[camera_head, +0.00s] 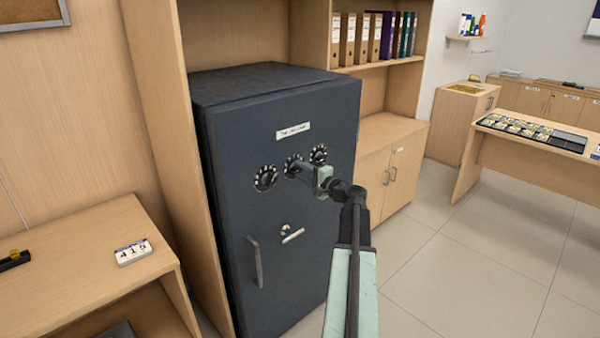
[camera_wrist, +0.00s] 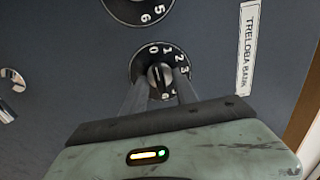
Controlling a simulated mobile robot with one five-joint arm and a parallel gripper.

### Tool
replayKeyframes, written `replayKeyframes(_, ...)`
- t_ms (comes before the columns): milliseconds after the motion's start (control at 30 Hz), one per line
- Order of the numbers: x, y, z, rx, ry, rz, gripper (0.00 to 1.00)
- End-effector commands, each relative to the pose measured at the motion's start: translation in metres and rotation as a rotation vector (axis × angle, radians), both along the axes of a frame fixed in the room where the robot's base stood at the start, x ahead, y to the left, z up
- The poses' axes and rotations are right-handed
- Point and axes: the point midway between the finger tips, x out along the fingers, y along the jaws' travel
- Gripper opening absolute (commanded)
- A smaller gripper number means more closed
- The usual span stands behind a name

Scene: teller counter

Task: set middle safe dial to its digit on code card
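The dark safe has three dials in a row. The middle dial (camera_head: 292,167) is partly covered by my gripper (camera_head: 303,168) in the head view. In the wrist view my gripper (camera_wrist: 160,87) reaches in with one finger on each side of the middle dial's knob (camera_wrist: 158,76), with gaps between fingers and knob, so it looks open. The knob's pale mark points up in that picture, near 0; 1, 2 and 3 follow clockwise. The lower digits are partly hidden. The code card (camera_head: 133,252) lies on the left desk and seems to read 415.
The left dial (camera_head: 265,178) and right dial (camera_head: 319,154) flank the middle one closely. A lever (camera_head: 292,234) and a long bar handle (camera_head: 256,262) stick out below. A name label (camera_head: 293,131) is above. Open floor (camera_head: 450,280) lies right of the safe.

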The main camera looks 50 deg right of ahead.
Motion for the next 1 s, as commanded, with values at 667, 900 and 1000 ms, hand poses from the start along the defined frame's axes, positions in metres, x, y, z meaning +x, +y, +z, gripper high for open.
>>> replayKeyframes(667,0.004,0.003,0.000,0.004,0.001,0.000,0.00)
replayKeyframes(900,0.005,0.000,0.000,0.080,-0.003,0.000,0.00)
replayKeyframes(1000,0.005,-0.001,0.000,0.141,-0.007,-0.001,0.00)
